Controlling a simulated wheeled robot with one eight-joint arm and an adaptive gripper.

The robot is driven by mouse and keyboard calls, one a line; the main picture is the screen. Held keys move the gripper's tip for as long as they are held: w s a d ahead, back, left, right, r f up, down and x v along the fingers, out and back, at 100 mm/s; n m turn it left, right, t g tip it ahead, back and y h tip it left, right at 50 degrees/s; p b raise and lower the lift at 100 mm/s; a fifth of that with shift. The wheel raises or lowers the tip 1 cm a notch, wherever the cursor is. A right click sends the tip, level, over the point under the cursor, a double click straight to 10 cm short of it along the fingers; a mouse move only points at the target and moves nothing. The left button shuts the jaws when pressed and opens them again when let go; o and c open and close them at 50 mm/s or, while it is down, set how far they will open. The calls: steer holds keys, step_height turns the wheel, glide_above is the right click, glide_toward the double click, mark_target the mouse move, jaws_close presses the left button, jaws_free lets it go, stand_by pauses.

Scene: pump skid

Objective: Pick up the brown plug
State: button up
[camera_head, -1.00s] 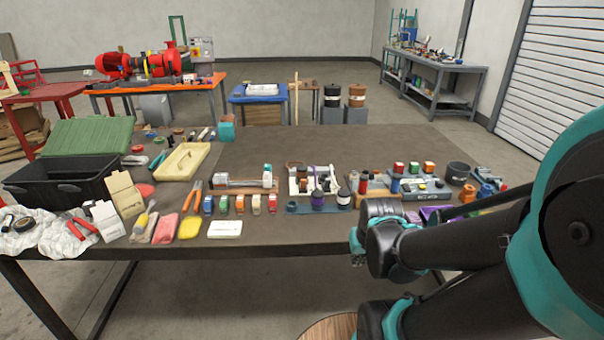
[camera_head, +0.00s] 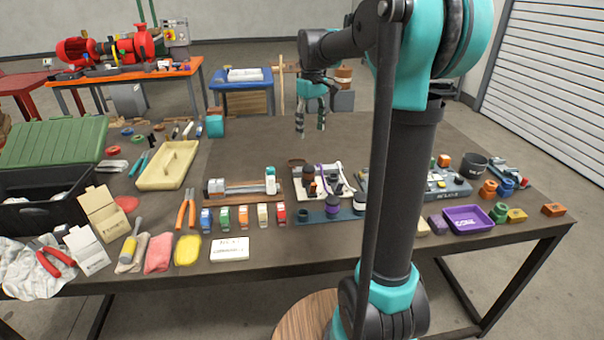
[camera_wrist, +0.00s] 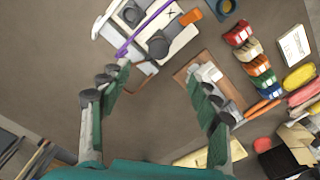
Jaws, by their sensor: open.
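My gripper (camera_head: 311,126) is open and empty, pointing down over the back of the table, above and behind the white fixture plate (camera_head: 322,194). A flat brown piece (camera_head: 297,162) lies just behind the plate. In the wrist view the plate (camera_wrist: 180,38) is beyond the fingers and carries dark round tops (camera_wrist: 158,45) and a purple strap (camera_wrist: 140,32).
A wooden-based assembly (camera_head: 240,187) stands left of the plate, a blue rail (camera_head: 312,216) in front, and a grey box (camera_head: 415,190) to the right. Several coloured blocks (camera_head: 242,216) line the front. The table behind the plate is clear. My arm covers part of the right side.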

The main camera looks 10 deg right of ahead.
mark_target(309, 167)
step_height(309, 167, down, 12)
steer(key=shift+w+r, duration=0.1)
steer(key=shift+w+a+f, duration=0.1)
steer(key=shift+w+f, duration=0.1)
steer(key=shift+f, duration=1.15)
steer(key=shift+w+a+f, duration=0.1)
steer(key=shift+w+f, duration=0.05)
steer(key=shift+f, duration=1.2)
steer(key=c, duration=1.4)
